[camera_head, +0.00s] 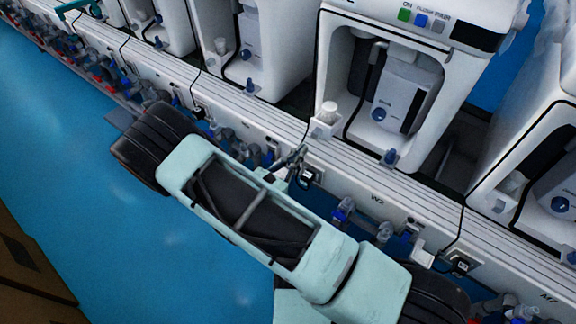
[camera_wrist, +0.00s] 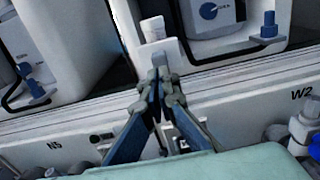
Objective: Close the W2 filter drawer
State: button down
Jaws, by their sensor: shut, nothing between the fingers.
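The machine above the W2 label (camera_head: 377,198) is a white unit (camera_head: 325,60) with a dark recess. A small white filter drawer (camera_head: 326,131) with a pale cup-like piece on it sticks out at the lower left of its front. The drawer (camera_wrist: 156,53) also shows at upper middle in the wrist view. My gripper (camera_head: 299,156) is shut and empty, in front of and below the drawer in the head view. In the wrist view its fingertips (camera_wrist: 161,75) overlap the drawer's lower front. I cannot tell whether they touch it.
Similar white machines (camera_head: 250,80) stand in a row on both sides. A grey blue-knobbed container (camera_head: 405,95) stands in the W2 recess. Pipes, valves (camera_head: 345,210) and sockets line the bench front below. The blue floor (camera_head: 150,240) is clear at left.

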aim_at(323, 127)
jog(key=shift+b+x, duration=0.3)
jog(key=shift+x, duration=1.7)
jog(key=x, duration=0.8)
jog(key=shift+r, duration=0.15)
